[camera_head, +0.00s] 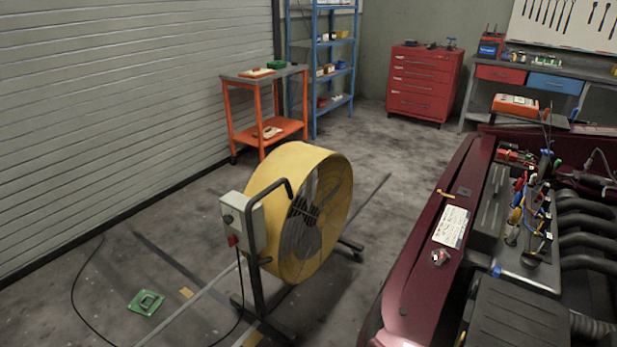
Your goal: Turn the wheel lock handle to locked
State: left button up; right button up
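I cannot pick out a wheel lock handle for certain in the head view. A small green square plate (146,302) with a raised loop-like part lies on the floor at the lower left. I cannot tell whether it is a lock or how its handle is set. Neither of my grippers is in view.
A yellow drum fan (312,255) on a black stand is in the middle, with a grey control box (242,222) and trailing cable. A dark red car (415,260) with exposed engine fills the right. An orange cart (265,131) stands at the back. Bare floor lies behind the fan.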

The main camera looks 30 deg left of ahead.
aim_at(233, 240)
jog(key=k+j+u, duration=0.1)
jog(key=u, duration=1.15)
